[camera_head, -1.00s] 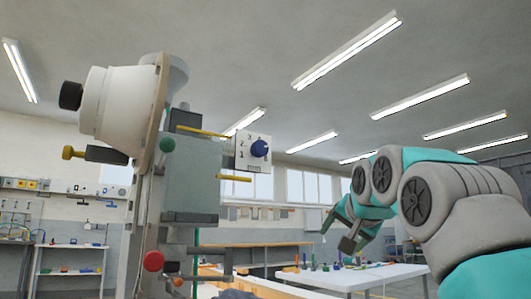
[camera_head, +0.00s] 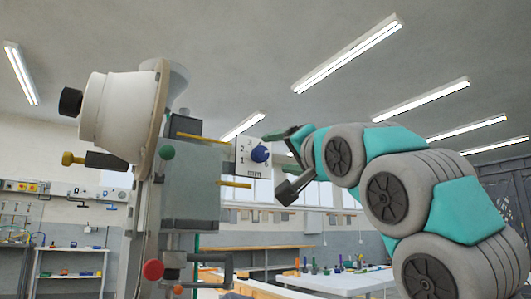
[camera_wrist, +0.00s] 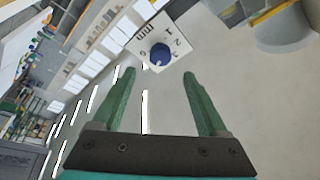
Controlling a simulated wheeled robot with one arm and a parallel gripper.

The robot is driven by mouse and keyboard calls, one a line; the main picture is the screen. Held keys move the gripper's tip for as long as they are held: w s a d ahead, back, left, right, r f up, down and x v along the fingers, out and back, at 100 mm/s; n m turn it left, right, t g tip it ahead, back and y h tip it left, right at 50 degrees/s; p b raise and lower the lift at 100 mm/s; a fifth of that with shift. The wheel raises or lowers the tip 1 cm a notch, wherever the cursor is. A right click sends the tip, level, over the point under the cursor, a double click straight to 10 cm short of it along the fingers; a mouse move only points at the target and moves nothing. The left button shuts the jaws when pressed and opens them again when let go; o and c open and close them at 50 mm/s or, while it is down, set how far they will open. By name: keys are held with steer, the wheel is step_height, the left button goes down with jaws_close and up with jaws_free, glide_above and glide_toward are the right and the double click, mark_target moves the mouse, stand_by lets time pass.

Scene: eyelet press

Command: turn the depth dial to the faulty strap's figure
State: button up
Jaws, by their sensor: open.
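The depth dial is a round blue knob (camera_head: 260,154) on a white plate (camera_head: 243,148) with black figures and "mm", fixed to the side of the grey press (camera_head: 190,185). In the wrist view the knob (camera_wrist: 160,54) lies just beyond my fingertips, roughly centred between them, with the plate turned in the picture. My gripper (camera_head: 277,166) is open and empty, its green fingers (camera_wrist: 159,76) to either side of the knob's line and apart from it. I cannot tell which figure the dial points to. No strap is recognisable.
A red ball knob (camera_head: 153,270) and a green one (camera_head: 166,152) sit on the press. A white table (camera_head: 345,283) with small objects stands behind to the right.

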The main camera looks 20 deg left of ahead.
mark_target(264, 153)
steer(key=p+x, duration=0.3)
steer(key=x, duration=0.4)
steer(key=shift+w+a+p, duration=0.15)
steer(key=shift+a+p, duration=0.05)
steer(key=shift+p, duration=0.15)
jaws_close()
